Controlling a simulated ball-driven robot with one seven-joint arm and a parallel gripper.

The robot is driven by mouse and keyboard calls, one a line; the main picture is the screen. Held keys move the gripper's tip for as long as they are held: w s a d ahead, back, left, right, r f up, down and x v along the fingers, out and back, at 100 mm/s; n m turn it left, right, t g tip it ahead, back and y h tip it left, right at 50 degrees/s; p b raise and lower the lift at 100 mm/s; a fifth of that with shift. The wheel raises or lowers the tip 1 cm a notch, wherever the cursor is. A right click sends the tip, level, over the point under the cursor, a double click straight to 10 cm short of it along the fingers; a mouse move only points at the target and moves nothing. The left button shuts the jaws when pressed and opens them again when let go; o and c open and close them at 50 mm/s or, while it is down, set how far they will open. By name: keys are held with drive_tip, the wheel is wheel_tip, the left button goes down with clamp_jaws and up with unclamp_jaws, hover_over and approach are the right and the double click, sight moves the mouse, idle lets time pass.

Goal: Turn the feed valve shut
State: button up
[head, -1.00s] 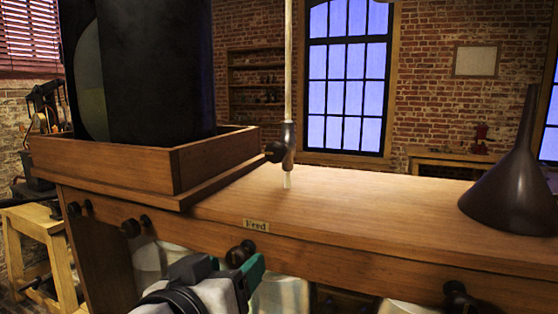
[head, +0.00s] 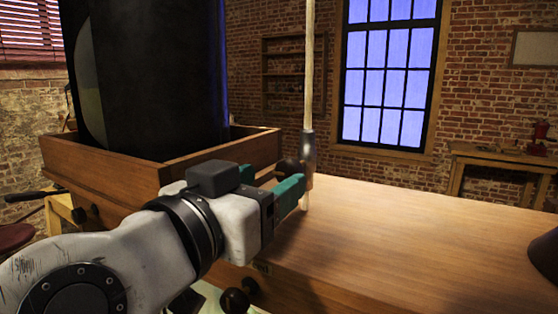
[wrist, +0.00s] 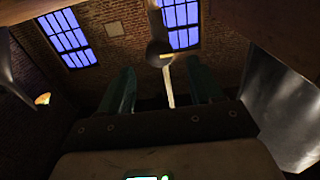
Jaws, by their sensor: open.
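A dark round knob (head: 287,168), which looks like the feed valve's handle, sits beside a dark upright fitting (head: 308,150) on a pale vertical rod or tube (head: 309,70). A short pale tip or stream (head: 305,200) shows below the fitting. My gripper (head: 285,188) is just in front of and below the knob, its green fingers partly hiding that area. In the wrist view my gripper (wrist: 162,92) is open. The knob (wrist: 158,52) shows beyond the fingertips, and the pale tip (wrist: 168,85) shows between the fingers. I cannot tell whether they touch anything.
A wooden tray (head: 110,185) holding a large dark cylinder (head: 160,70) is on the left, close behind my gripper. The wooden bench top (head: 420,235) is clear to the right, up to a dark funnel (head: 545,258). Another knob (head: 235,300) is on the bench front.

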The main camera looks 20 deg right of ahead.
sight(285, 172)
drive_tip(key=p+x, duration=0.1)
drive_tip(key=x, duration=0.5)
drive_tip(key=shift+w+d, duration=0.15)
drive_tip(key=shift+w, duration=0.05)
drive_tip(key=shift+c, duration=0.4)
drive_tip(key=c, duration=0.9)
